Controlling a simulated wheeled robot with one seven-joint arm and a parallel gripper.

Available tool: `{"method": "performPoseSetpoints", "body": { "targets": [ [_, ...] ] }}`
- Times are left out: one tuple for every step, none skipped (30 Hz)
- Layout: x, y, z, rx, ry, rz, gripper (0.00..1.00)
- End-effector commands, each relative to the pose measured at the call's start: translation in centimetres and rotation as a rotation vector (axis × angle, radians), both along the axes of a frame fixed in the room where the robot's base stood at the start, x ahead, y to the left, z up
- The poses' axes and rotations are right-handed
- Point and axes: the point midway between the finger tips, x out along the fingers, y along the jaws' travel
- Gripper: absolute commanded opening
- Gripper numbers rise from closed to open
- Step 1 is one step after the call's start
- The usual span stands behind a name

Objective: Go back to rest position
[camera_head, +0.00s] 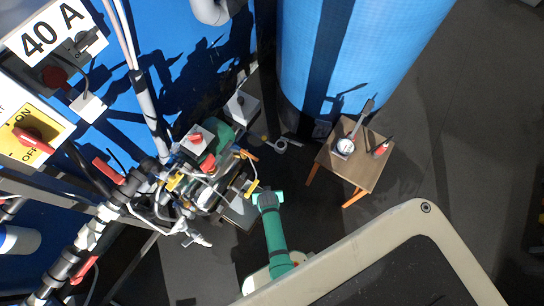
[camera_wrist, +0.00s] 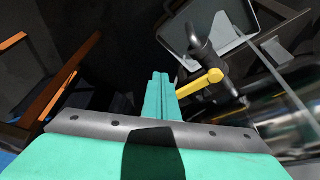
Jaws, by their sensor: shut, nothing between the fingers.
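My gripper (camera_wrist: 160,80) is shut and empty; its two green fingers meet in the wrist view. In the head view my green gripper (camera_head: 268,198) is at the lower middle, beside the pump and valve assembly (camera_head: 205,165). In the wrist view a valve with a yellow handle (camera_wrist: 200,82) and a dark body is just right of the fingertips. I cannot tell whether the fingers touch the handle.
A small wooden table (camera_head: 350,170) with instruments stands right of my gripper, its orange legs showing. A large blue tank (camera_head: 390,50) is behind it. Pipes with red valve handles (camera_head: 108,170) and a switch panel (camera_head: 30,140) are at left. Dark floor (camera_head: 460,150) is open at right.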

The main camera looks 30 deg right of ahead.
Motion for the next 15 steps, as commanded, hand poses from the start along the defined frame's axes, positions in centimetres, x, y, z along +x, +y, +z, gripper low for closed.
{"method": "performPoseSetpoints", "body": {
  "targets": [
    [-0.4,-0.1,0.8,-0.001,-0.001,0.001,0.00],
    [-0.5,-0.1,1.2,-0.001,-0.001,0.003,0.00],
    [-0.7,-0.2,1.8,-0.001,0.000,0.004,0.00],
    [-0.8,-0.2,2.3,-0.001,-0.001,0.004,0.00],
    [-1.0,-0.3,2.7,-0.001,-0.001,0.005,0.00],
    [-1.1,-0.4,3.3,-0.001,0.000,0.005,0.00],
    [-1.3,-0.5,3.7,-0.002,0.000,0.006,0.00],
    [-1.5,-0.6,4.1,-0.002,0.001,0.007,0.00],
    [-1.6,-0.6,4.6,-0.002,0.001,0.007,0.00],
    [-1.7,-0.7,4.9,-0.002,0.001,0.007,0.00],
    [-1.8,-0.8,5.2,-0.002,0.001,0.007,0.00],
    [-1.9,-0.8,5.5,-0.001,0.001,0.006,0.00],
    [-2.0,-0.9,5.7,-0.001,0.001,0.006,0.00],
    [-2.1,-1.0,5.9,-0.001,0.000,0.005,0.00],
    [-2.2,-1.0,6.1,0.000,0.001,0.005,0.00]
  ]
}}
